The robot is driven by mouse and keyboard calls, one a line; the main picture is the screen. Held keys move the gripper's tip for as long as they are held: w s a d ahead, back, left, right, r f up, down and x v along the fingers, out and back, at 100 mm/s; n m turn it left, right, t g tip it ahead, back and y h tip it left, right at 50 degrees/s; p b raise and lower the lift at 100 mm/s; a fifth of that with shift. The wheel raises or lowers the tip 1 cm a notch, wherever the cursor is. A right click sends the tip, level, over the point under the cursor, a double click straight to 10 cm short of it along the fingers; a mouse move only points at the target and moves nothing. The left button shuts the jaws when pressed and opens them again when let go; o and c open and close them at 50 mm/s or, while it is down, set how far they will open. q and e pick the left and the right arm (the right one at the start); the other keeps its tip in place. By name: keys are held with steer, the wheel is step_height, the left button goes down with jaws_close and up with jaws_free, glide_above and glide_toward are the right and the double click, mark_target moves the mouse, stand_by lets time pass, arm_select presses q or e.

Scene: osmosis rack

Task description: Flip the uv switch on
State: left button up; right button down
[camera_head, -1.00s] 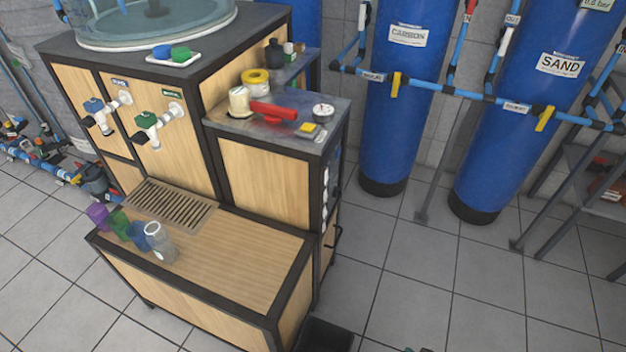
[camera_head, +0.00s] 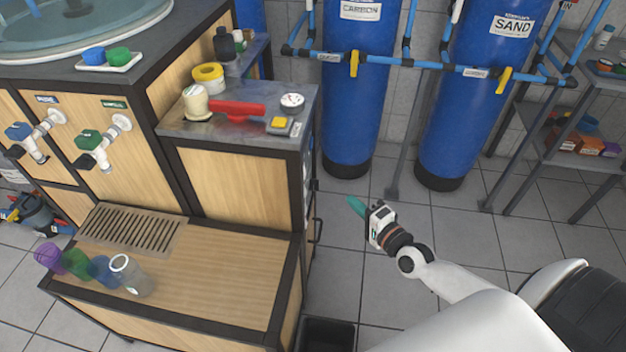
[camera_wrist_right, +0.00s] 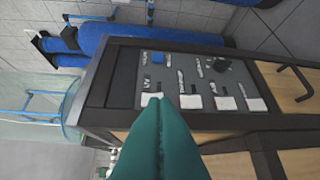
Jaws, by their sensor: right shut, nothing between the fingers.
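A dark control panel (camera_wrist_right: 204,72) is set in the side of the wooden cabinet and shows in the right wrist view. It carries a row of several white switches, such as one left (camera_wrist_right: 152,99) and one right (camera_wrist_right: 257,104), with small labels too blurred to read. I cannot tell which is the uv switch. In the head view the panel side is turned almost edge-on. My right gripper (camera_head: 357,206) has green fingers, shut and empty, to the right of the cabinet. In the wrist view its fingertips (camera_wrist_right: 167,102) overlap the lower edge of the panel; contact cannot be told.
A black handle (camera_wrist_right: 296,82) sticks out beside the panel. Blue tanks (camera_head: 350,110) stand behind. A dark bin (camera_head: 328,335) is on the floor by the cabinet.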

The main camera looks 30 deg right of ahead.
steer(key=w+a+f, duration=0.1)
steer(key=w+a, duration=0.3)
steer(key=w, duration=0.8)
steer(key=shift+w+a+f, duration=0.2)
steer(key=shift+a, duration=0.1)
steer(key=shift+w+a+f+b, duration=0.1)
steer(key=shift+a+b, duration=0.1)
steer(key=shift+b, duration=0.4)
steer(key=shift+d, duration=0.1)
